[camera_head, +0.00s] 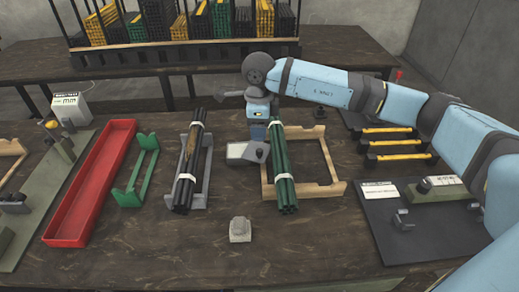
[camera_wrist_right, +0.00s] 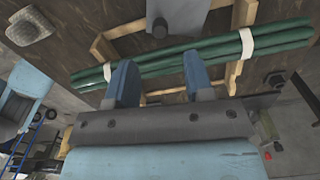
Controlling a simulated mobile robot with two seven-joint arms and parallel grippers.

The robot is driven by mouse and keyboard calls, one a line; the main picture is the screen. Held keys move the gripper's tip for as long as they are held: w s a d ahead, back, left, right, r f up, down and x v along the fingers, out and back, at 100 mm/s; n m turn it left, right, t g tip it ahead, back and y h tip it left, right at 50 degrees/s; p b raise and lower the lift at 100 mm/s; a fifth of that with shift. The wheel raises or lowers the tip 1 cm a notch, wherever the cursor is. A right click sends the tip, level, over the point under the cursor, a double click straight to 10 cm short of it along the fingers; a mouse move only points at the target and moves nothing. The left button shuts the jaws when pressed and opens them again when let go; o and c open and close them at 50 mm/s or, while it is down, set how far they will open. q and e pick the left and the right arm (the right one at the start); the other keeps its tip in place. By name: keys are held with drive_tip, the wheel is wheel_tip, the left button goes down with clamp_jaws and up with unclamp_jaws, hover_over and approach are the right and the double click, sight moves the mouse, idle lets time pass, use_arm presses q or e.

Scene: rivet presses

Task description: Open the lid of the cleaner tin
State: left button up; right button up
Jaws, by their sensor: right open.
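A low light-grey box with a pale top (camera_head: 238,152) stands between the dark and green rod bundles; it looks like the cleaner tin, but I cannot read a label. A grey flat face with a rounded knob (camera_wrist_right: 180,12) at the top of the right wrist view appears to be the same thing. My right gripper (camera_head: 257,140) is just above and behind its right end in the head view. In the wrist view the right gripper (camera_wrist_right: 158,72) has its two blue fingers apart with nothing held between them. Contact cannot be told. My left gripper is not in view.
Green rods (camera_head: 282,170) lie on a wooden rack (camera_head: 335,188) close to the right gripper. Dark rods (camera_head: 190,165) lie on a grey rack left of the box. A red tray (camera_head: 95,185) and a small grey block (camera_head: 240,229) stand nearby. The front middle is mostly clear.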

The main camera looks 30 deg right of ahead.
sight(259, 150)
wheel_tip(259, 150, down, 8)
drive_tip(key=shift+r+b, duration=0.2)
drive_tip(key=shift+b, duration=0.15)
clamp_jaws()
